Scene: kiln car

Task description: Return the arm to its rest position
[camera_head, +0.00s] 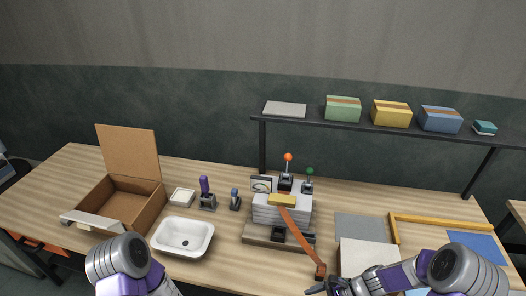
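My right arm comes in from the lower right, and its gripper (322,288) is at the bottom edge, partly cut off. It is close to the dark lower end of an orange-brown strap or bar (301,240). I cannot tell whether they touch or whether the fingers are open. My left arm shows at the lower left, in front of the white basin; its gripper is out of view. The strap slopes down from a yellow block (282,200) on top of a grey-white layered stack (268,213), which stands on a wooden base.
An open cardboard box (152,205) and a white basin (182,254) are at left. Levers with orange (288,157) and green knobs stand behind the stack. A dark shelf (390,127) holds several boxes. A pale block (367,257) is near my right forearm. Bare table lies between basin and stack.

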